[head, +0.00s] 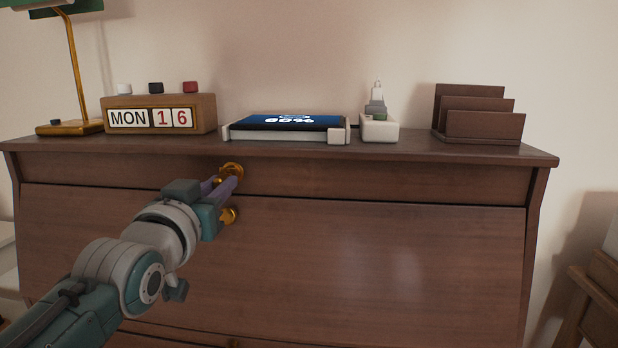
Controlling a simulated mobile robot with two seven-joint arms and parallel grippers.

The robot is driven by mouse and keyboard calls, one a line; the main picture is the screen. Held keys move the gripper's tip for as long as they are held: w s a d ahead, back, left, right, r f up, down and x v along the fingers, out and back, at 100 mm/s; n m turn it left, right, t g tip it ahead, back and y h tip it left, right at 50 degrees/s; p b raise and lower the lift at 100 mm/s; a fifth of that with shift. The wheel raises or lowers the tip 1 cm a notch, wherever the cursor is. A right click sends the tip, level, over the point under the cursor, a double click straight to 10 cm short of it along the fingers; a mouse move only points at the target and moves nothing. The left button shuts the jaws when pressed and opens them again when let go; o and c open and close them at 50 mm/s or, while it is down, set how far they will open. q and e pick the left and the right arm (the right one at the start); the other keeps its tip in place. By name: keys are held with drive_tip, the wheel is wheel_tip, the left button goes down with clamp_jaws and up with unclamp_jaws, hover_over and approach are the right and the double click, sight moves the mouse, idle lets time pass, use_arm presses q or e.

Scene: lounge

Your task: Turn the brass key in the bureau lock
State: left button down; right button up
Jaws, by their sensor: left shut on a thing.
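The dark wooden bureau (400,235) fills the middle of the head view, with its slanted front facing me. The brass lock and key (232,168) sit at the upper edge of the front, left of centre. My left gripper (226,183) reaches up from the lower left, and its purple-grey fingers are shut on the brass key. The fingers cover much of the key, so I cannot tell its turn angle. A brass knob (230,215) shows just below, partly behind the gripper. My right gripper is not in view.
On the bureau top stand a brass lamp (75,75), a block calendar (160,114) reading MON 16, a device on a charging stand (285,127), a small white power strip (379,128) and a wooden letter rack (485,125). The bureau front right of my arm is clear.

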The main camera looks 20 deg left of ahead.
use_arm(q)
drive_tip(key=shift+d+f, duration=0.1)
drive_tip(key=shift+f, duration=0.3)
drive_tip(key=shift+n, duration=0.4)
drive_tip(key=c, duration=1.3)
unclamp_jaws()
drive_tip(key=shift+n, duration=0.3)
drive_tip(key=o, duration=0.3)
drive_tip(key=shift+d, duration=0.1)
drive_tip(key=o, duration=0.7)
drive_tip(key=shift+r, duration=0.25)
drive_tip(key=shift+c, duration=0.2)
drive_tip(key=p+v, duration=0.5)
drive_tip(key=v, duration=0.2)
